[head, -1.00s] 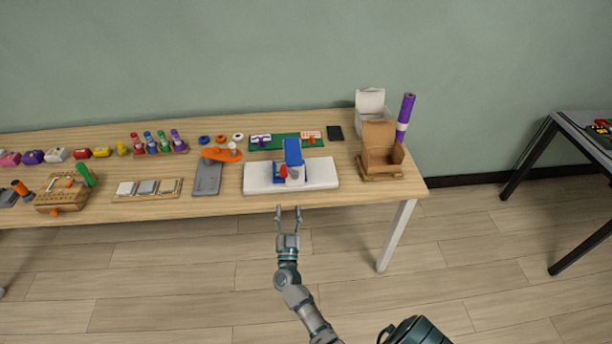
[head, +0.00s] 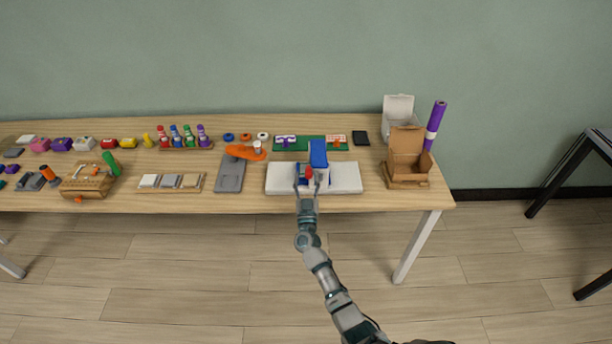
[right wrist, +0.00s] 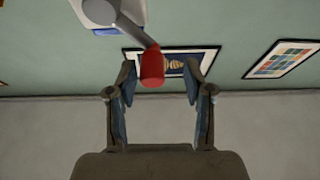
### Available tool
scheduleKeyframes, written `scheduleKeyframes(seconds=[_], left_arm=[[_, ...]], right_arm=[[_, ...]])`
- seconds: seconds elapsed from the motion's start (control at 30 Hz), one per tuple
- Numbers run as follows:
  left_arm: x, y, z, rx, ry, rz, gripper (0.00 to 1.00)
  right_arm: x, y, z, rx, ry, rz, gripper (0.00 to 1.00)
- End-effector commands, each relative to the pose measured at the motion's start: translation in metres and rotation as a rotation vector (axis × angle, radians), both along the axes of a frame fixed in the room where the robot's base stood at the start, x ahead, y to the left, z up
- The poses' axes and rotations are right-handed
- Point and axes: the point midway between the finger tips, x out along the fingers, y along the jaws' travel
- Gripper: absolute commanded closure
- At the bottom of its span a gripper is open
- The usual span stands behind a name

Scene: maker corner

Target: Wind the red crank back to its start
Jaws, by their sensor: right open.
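The red crank knob (head: 309,173) shows on the front of a blue and white device, whose blue upper part (head: 318,154) stands on a white base (head: 345,178). In the right wrist view the red knob (right wrist: 152,67) hangs on a grey crank arm (right wrist: 133,28), near the tips of my fingers. My right gripper (head: 307,180) is at the front of the device, with the knob between or just beyond its fingertips. In the right wrist view my right gripper (right wrist: 160,75) is open, a finger on each side of the knob, with gaps. My left gripper is not in view.
A cardboard box (head: 408,160) stands right of the device, with a purple roll (head: 435,125) behind it. A grey plate with an orange part (head: 245,152) lies to the left. A green board (head: 300,143) lies behind. The floor in front is clear.

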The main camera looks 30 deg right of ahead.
Motion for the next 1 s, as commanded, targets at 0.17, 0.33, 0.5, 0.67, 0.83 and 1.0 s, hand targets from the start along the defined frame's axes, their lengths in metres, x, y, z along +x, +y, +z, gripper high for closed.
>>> scheduleKeyframes(seconds=[0.17,0.33,0.5,0.67,0.83,1.0], left_arm=[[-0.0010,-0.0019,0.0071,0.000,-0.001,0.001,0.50],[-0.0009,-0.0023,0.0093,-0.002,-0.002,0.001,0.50],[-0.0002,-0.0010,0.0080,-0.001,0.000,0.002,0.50],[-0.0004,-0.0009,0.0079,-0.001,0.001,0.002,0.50],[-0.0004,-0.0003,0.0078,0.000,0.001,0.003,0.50],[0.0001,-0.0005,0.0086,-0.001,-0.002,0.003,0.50]], right_arm=[[0.0118,-0.0103,0.0048,0.001,0.001,-0.001,0.49],[0.0137,-0.0108,0.0062,0.001,0.001,-0.001,0.49],[0.0136,-0.0088,0.0071,-0.002,0.001,-0.001,0.56],[0.0136,-0.0071,0.0077,-0.003,0.001,-0.001,0.96],[0.0136,-0.0077,0.0070,-0.001,0.000,0.002,1.00],[0.0135,-0.0081,0.0073,0.009,-0.004,0.003,1.00]])
